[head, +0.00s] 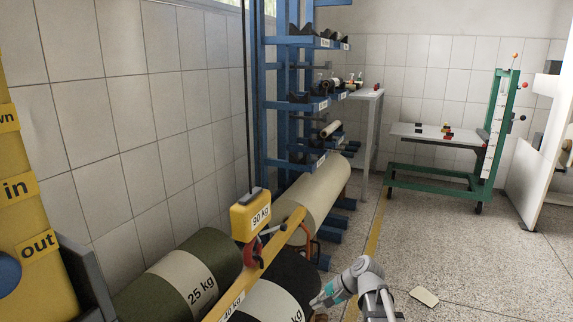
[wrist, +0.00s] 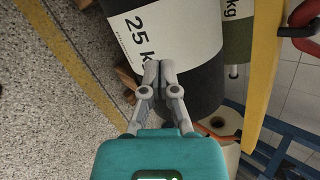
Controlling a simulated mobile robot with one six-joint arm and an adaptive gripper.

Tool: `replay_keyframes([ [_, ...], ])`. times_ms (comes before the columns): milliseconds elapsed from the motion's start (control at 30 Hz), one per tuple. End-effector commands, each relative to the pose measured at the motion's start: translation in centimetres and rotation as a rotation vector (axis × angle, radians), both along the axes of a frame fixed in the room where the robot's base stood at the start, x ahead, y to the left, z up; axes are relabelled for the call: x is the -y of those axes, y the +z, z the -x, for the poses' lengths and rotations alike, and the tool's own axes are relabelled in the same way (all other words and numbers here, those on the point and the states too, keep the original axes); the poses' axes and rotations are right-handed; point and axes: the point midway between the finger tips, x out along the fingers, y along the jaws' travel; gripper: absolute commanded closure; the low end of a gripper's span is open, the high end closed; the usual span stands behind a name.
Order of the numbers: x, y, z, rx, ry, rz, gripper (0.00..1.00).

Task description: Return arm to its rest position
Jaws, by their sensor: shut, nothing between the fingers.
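My gripper (head: 314,302) is at the bottom of the head view, at the end of my grey arm, beside the dark roll (head: 285,285) with a white kg label. In the wrist view my gripper (wrist: 158,70) has its fingers together with nothing between them. Its tips lie in front of a dark roll (wrist: 190,85) with a white 25 kg label. I cannot tell whether they touch it. No marked rest place for the arm shows.
A blue rack (head: 283,80) stands behind. Speckled floor (head: 440,240) is mostly free; a pale flat piece (head: 424,296) lies there.

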Motion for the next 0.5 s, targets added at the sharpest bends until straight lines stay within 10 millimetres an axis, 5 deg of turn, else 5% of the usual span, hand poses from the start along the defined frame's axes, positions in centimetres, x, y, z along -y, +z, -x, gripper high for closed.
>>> replay_keyframes([
  [200, 2.1, -0.1, 4.5, 0.063, 0.191, 0.279, 1.0],
  [500, 5.4, 0.2, 8.5, 0.095, 0.423, 0.571, 1.0],
])
